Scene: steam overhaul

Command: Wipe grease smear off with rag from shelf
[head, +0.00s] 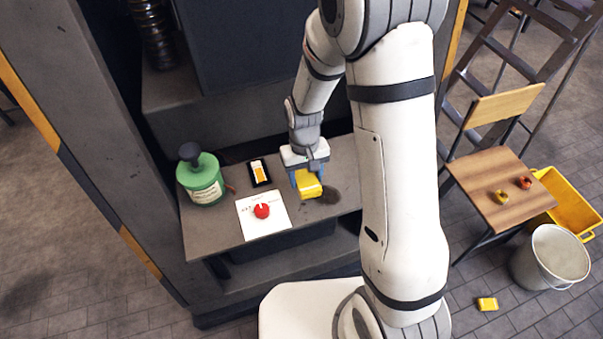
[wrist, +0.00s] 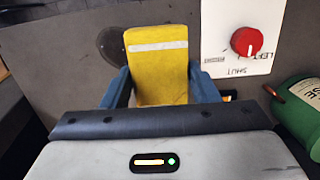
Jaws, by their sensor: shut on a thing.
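My gripper (head: 307,178) is shut on a yellow folded rag (head: 309,188) with its blue fingers on both sides of it. In the wrist view the rag (wrist: 160,75) has a white stripe and sits between the fingers of my gripper (wrist: 161,86). A dark round grease smear (head: 331,195) lies on the grey shelf (head: 215,230), just right of the rag in the head view. In the wrist view the smear (wrist: 112,45) is left of the rag, partly hidden by it. I cannot tell whether the rag touches the shelf.
A red knob (head: 262,210) on a white plate, a dark device with an orange face (head: 259,172) and a green can (head: 203,180) stand left of the rag. On the right are a chair (head: 505,190), a bucket (head: 551,257), a yellow crate (head: 570,205) and a yellow block (head: 487,304) on the floor.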

